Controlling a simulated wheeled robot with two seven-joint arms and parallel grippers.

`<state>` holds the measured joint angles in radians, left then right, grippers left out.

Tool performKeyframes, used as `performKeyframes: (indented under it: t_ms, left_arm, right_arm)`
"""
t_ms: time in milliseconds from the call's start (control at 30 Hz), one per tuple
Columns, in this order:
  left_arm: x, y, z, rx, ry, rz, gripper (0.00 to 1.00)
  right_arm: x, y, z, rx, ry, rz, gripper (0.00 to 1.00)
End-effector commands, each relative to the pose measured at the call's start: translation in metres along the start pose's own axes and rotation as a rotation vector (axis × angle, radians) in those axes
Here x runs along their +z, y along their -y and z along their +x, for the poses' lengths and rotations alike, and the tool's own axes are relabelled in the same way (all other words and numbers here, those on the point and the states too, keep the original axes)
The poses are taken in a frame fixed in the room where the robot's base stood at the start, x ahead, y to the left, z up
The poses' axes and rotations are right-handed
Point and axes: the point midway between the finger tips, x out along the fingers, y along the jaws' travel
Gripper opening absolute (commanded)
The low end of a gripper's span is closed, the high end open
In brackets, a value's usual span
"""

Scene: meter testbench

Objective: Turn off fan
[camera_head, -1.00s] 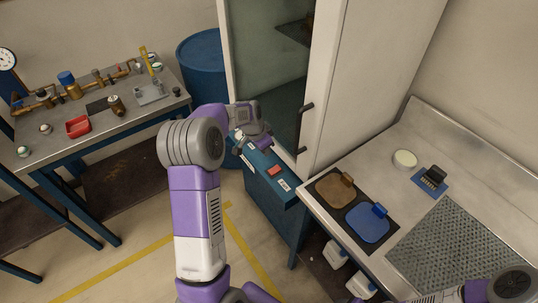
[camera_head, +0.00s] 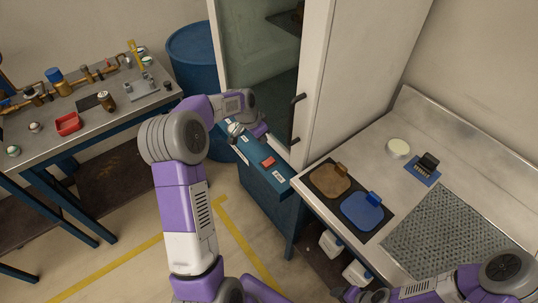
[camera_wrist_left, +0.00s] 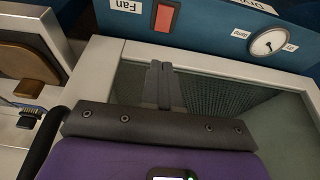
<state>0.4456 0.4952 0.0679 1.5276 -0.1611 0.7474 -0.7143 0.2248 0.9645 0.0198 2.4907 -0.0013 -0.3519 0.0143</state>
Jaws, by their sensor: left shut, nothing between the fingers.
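The fan switch (camera_head: 268,162) is a small red rocker on the top of a blue control panel (camera_head: 254,155) in front of the glass cabinet. In the left wrist view the red switch (camera_wrist_left: 166,17) sits at the top beside a white "Fan" label (camera_wrist_left: 126,5). A white round dial (camera_wrist_left: 268,41) is to its right. My left gripper (camera_head: 262,131) is near the panel, beyond the switch. In the wrist view its fingers (camera_wrist_left: 160,85) are together and empty, apart from the switch. My right arm is at the lower right; its fingers are not clear.
The cabinet (camera_head: 372,60) with a dark handle (camera_head: 296,118) rises behind the panel. A metal bench (camera_head: 480,150) with brown and blue pads is on the right. A workbench with brass pipes (camera_head: 66,86) and a blue barrel (camera_head: 196,58) are on the left.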

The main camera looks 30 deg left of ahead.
Motion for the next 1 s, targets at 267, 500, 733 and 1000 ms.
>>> performKeyframes:
  t_ms: [267,500,733,1000]
  left_arm:
    - [0.0,0.0,0.001,0.0,0.0,0.0,0.0]
    - [0.001,-0.001,0.028,0.003,0.002,0.001,0.0]
    - [0.001,-0.001,0.079,0.002,0.003,0.002,0.0]
    - [0.006,0.0,0.124,0.001,0.001,0.0,0.0]
  right_arm:
    - [0.0,0.0,0.0,0.0,0.0,0.0,0.63]
    - [0.0,-0.002,0.005,0.0,0.0,0.0,0.63]
    - [-0.001,-0.005,0.012,0.0,0.0,0.0,0.63]
    - [-0.001,-0.007,0.019,0.0,0.0,0.0,0.63]
